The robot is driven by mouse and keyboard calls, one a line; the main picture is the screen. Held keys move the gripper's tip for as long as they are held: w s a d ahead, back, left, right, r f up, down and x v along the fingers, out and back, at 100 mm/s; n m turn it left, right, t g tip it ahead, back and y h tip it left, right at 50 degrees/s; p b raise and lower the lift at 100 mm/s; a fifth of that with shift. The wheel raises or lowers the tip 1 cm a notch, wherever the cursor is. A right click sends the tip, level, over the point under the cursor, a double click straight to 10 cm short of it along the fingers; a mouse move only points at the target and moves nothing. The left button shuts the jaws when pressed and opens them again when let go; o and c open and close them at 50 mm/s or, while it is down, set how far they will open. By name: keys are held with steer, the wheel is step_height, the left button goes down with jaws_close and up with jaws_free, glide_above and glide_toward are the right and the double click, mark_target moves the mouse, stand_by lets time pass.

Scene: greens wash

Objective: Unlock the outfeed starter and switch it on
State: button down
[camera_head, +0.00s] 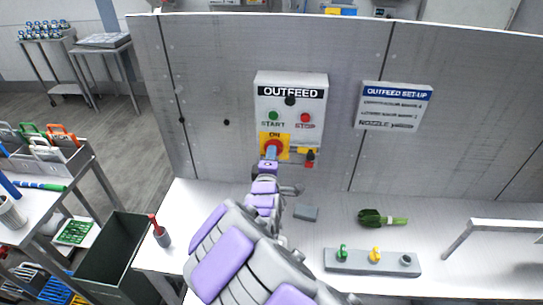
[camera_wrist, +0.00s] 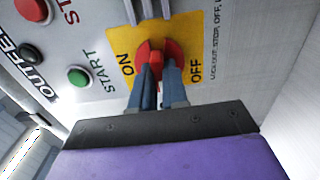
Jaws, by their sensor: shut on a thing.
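The grey OUTFEED starter box (camera_head: 318,112) is fixed to the upright panel, with a green START button (camera_head: 273,116), which also shows in the wrist view (camera_wrist: 78,76), and a red STOP button (camera_head: 305,118). Below them is a yellow ON/OFF plate (camera_wrist: 120,42) with a red rotary switch (camera_wrist: 174,52). My gripper (camera_wrist: 158,82) is shut on the switch's red handle, between its blue fingers; it reaches the plate in the head view (camera_head: 271,153). The handle's exact pointing is unclear. A small red and black item (camera_head: 310,157), possibly the lock, hangs right of the plate.
A set-up sign (camera_head: 393,107) is right of the box. A dark bin (camera_head: 112,270) stands left.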

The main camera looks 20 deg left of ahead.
steer(key=shift+d+f, duration=0.1)
steer(key=shift+f, duration=0.15)
steer(key=shift+m, duration=0.3)
steer(key=shift+s+d+m+b, duration=0.1)
steer(key=shift+m+b, duration=0.95)
steer(key=shift+m, duration=7.55)
